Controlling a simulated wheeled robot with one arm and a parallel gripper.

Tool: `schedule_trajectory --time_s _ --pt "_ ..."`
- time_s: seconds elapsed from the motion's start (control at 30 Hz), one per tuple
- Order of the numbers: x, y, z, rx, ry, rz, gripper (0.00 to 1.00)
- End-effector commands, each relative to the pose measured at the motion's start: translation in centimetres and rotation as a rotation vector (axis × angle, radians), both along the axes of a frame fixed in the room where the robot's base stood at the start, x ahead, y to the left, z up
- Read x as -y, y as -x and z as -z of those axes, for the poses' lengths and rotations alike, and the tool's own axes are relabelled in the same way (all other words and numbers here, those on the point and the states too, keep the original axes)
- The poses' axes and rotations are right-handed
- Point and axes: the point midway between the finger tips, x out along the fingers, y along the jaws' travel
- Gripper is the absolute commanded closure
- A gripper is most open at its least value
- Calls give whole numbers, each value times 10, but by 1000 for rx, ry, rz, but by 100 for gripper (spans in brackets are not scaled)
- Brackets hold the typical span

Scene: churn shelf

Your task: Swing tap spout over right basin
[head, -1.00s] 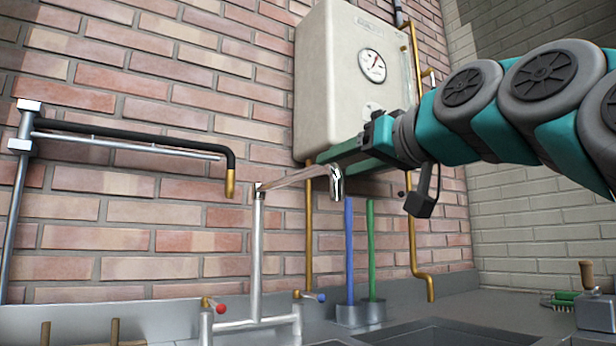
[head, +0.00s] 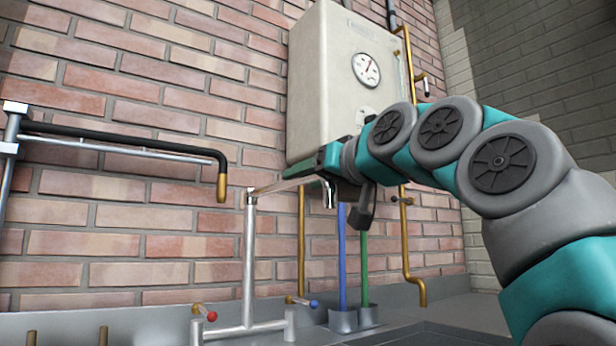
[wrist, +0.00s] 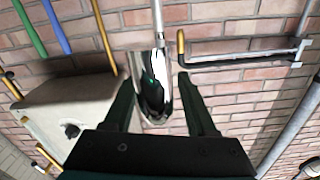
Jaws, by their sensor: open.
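The chrome tap (head: 249,262) has a tall upright pipe, and its spout (head: 283,187) points right, with a down-turned outlet. In the wrist view the spout's outlet end (wrist: 150,82) lies between the two fingers. My gripper (head: 322,165) is open at the spout's end, partly hiding it in the head view. Its fingers also show in the wrist view (wrist: 158,88), one on each side of the spout; I cannot tell whether either touches it. A dark basin edge (head: 430,333) shows at the bottom; the basins' insides are out of view.
A cream boiler with a gauge (head: 335,85) hangs on the brick wall just behind my gripper. Brass pipes (head: 410,250) run below it. A black pipe with a brass end (head: 130,145) is left of the tap. Blue and green rods (head: 342,255) stand behind the spout.

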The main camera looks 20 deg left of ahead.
Motion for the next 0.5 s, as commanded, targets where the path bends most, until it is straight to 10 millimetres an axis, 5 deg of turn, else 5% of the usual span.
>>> schedule_trajectory --time_s 0.17,0.5 --pt "0 0 0 0 0 0 43" --pt "0 0 0 1 -1 0 80"
